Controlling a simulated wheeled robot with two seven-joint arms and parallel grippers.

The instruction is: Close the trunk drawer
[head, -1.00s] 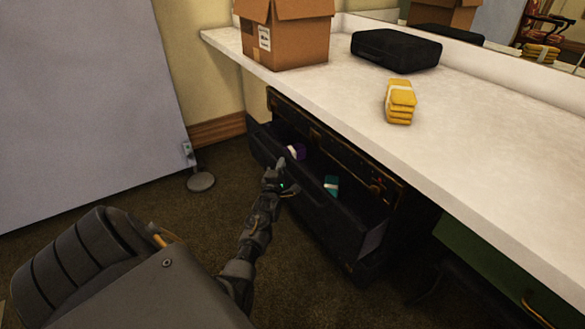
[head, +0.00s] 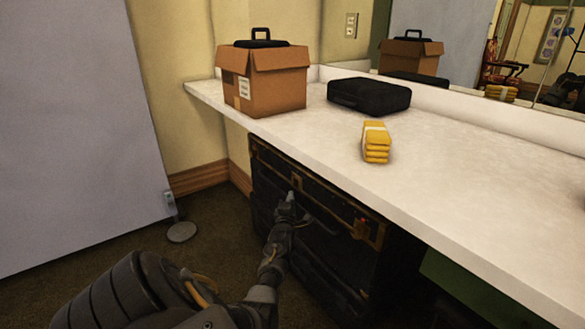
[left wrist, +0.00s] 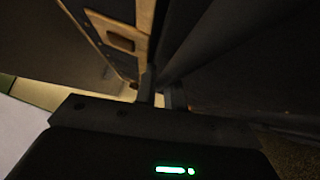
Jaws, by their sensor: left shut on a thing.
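The black trunk (head: 268,152) with worn brown trim stands under the white counter. Its drawer (head: 322,250) looks pushed in flush or nearly so, and no opening or contents show. My left gripper (head: 290,200) is at the upper front of the drawer, and my forearm hides part of the front. In the left wrist view the fingers (left wrist: 160,97) are shut at a dark panel edge beside the tan trim, which appears to be the drawer's edge. Any small remaining gap is too dark to tell. My right gripper is not in view.
On the counter (head: 455,190) stand a cardboard box (head: 265,90), a black case (head: 368,96) and a yellow banded stack (head: 376,142). A grey panel (head: 70,120) on a round foot (head: 182,232) stands at left. Carpet between panel and trunk is clear.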

